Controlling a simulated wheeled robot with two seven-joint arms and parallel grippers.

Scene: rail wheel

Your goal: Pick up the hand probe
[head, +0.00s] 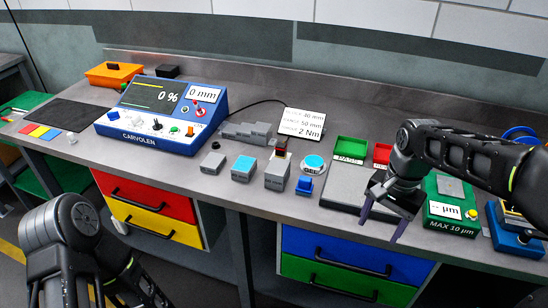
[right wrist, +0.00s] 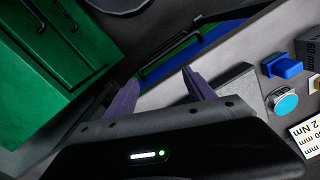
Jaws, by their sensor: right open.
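A small blue piece with a raised grip (head: 305,186) stands near the front edge of the bench, right of the grey blocks. It may be the hand probe, but I cannot tell for certain. It also shows at the right of the right wrist view (right wrist: 284,66). My right gripper (head: 383,218) is open and empty, its purple fingers pointing down at the bench's front edge, to the right of the blue piece and apart from it. The fingers also show in the right wrist view (right wrist: 160,82). My left arm is at the lower left; its gripper is out of view.
Grey blocks (head: 243,169) and a cyan-topped round button (head: 313,163) stand close to the blue piece. A blue console (head: 152,118), a white card (head: 303,122), green (head: 351,149) and red trays, and a green gauge box (head: 444,213) also occupy the bench. Drawers (head: 345,270) are below.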

